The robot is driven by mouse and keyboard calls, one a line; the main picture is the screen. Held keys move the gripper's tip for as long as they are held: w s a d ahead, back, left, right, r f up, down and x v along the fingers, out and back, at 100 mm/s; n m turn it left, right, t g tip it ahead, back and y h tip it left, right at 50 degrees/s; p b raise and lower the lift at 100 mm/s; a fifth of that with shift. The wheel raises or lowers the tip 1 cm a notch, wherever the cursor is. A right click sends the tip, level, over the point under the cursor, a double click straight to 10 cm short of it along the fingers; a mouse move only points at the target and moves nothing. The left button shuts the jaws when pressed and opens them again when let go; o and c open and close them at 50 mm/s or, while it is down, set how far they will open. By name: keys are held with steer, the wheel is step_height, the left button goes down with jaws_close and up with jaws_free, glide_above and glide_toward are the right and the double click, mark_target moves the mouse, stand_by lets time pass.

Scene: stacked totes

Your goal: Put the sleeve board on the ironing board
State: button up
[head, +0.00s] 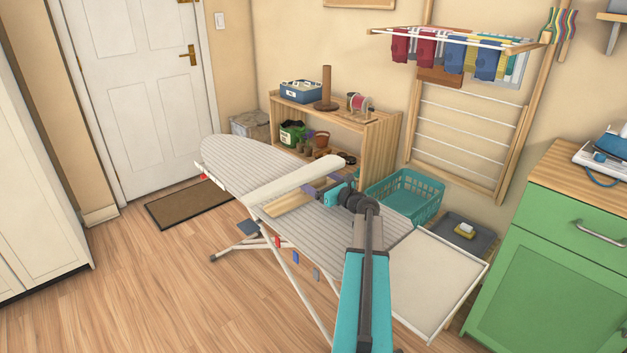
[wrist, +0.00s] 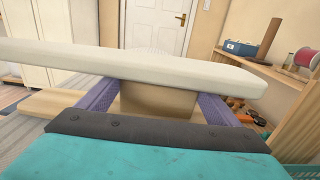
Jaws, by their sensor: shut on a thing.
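The sleeve board (head: 284,183) has a long cream padded top, a wooden post and a flat wooden base (head: 283,206). In the wrist view its padded top (wrist: 130,64) spans the picture, and the post (wrist: 157,101) stands between my purple fingers. My gripper (head: 318,186) is shut on the sleeve board's post. The ironing board (head: 228,158) has a grey striped cover and stands on white legs. The sleeve board is level over the middle of it. I cannot tell whether the base touches the cover.
A wooden shelf (head: 372,136) with pots, a spool and a blue box stands behind the ironing board. A teal basket (head: 405,195) is at its right, near a green cabinet (head: 551,262). Open floor lies at the left, with a brown doormat (head: 188,203).

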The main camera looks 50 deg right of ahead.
steer(key=shift+f, duration=0.25)
steer(key=o, duration=1.5)
steer(key=shift+c, duration=0.2)
steer(key=shift+r, duration=0.15)
steer(key=s, duration=0.8)
steer(key=s+a, duration=0.1)
steer(key=s, duration=0.3)
steer(key=shift+b, duration=0.3)
steer(key=shift+r, duration=0.1)
